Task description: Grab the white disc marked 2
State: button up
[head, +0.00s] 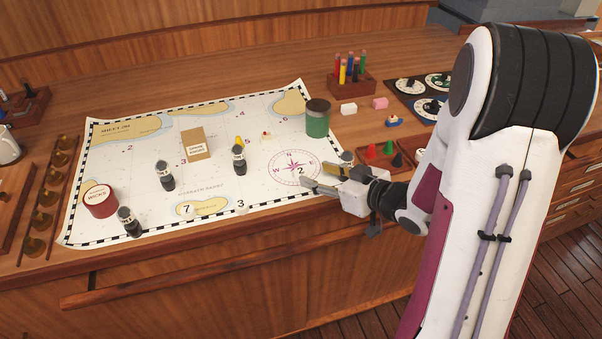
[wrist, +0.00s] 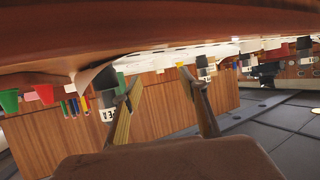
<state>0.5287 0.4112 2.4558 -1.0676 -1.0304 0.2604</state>
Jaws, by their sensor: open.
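The white disc marked 2 (head: 301,170) lies on the chart, over the right part of the compass rose, its edge hard to tell from the paper. My gripper (head: 312,177) is low at the chart's front right, just right of the disc, with its fingers apart and pointing left toward it. Nothing shows held between them. In the wrist view my gripper's fingers (wrist: 158,82) are spread; the picture is upside down, and I cannot make out the disc there. A dark bottle (head: 347,158) stands just behind my gripper, partly hidden.
White discs marked 7 (head: 187,210) and 3 (head: 240,205) lie along the chart's (head: 120,205) front. Dark bottles (head: 239,160), a green jar (head: 317,119), a box (head: 195,143) and a red tin (head: 100,200) stand on it. Colored pawns (head: 388,148) are right of my gripper.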

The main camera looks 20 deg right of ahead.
aim_at(302, 171)
dwell(0.3)
jog(key=shift+w+a+f, duration=0.5)
jog(key=shift+w+a, duration=0.2)
jog(key=shift+w, duration=0.15)
jog(key=shift+x, duration=1.45)
jog(key=c, duration=1.1)
